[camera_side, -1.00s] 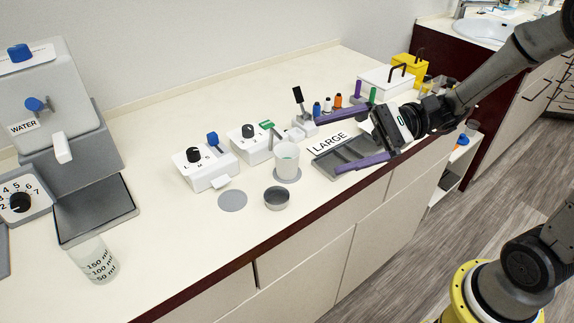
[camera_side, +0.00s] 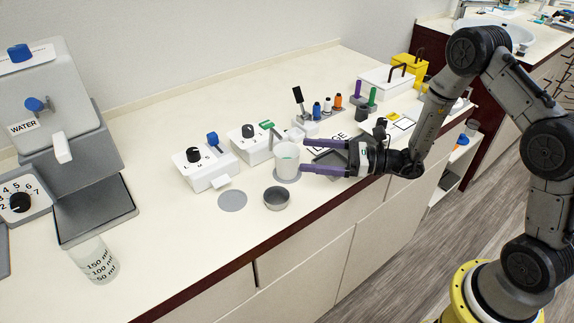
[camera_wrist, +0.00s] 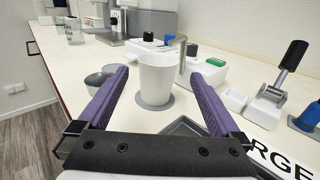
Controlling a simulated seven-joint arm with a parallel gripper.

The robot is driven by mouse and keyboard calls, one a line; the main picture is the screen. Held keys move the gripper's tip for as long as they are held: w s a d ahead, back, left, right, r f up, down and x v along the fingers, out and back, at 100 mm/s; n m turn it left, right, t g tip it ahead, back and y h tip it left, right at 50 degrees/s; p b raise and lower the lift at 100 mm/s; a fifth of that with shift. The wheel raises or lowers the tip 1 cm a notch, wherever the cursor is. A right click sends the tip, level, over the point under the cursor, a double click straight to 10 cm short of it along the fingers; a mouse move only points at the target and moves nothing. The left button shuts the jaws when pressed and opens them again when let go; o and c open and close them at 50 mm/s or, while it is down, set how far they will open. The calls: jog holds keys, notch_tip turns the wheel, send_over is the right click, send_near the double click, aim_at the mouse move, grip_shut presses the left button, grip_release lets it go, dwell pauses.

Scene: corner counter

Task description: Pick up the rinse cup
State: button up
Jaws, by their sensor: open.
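The cup that looks like the rinse cup is a white cup (camera_side: 287,158) standing upright on a grey disc (camera_side: 286,178) on the counter. A green mark shows inside it in the side view. In the wrist view the cup (camera_wrist: 157,82) stands straight ahead, framed between my two purple fingers. My gripper (camera_side: 304,155) is open and empty, low over the counter. Its fingertips are at the cup's right edge in the side view. Whether they touch the cup or reach past its near side, I cannot tell.
A small grey metal dish (camera_side: 277,197) stands close in front of the cup. White dispenser boxes (camera_side: 205,168) stand behind and left. A dark tray (camera_wrist: 190,128) lies under my gripper. A graduated beaker (camera_side: 95,260) stands far left. The front counter edge is near.

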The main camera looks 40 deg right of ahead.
aim_at(299, 154)
jog(key=shift+x, duration=3.15)
jog(key=shift+s, duration=0.15)
jog(key=c, duration=1.5)
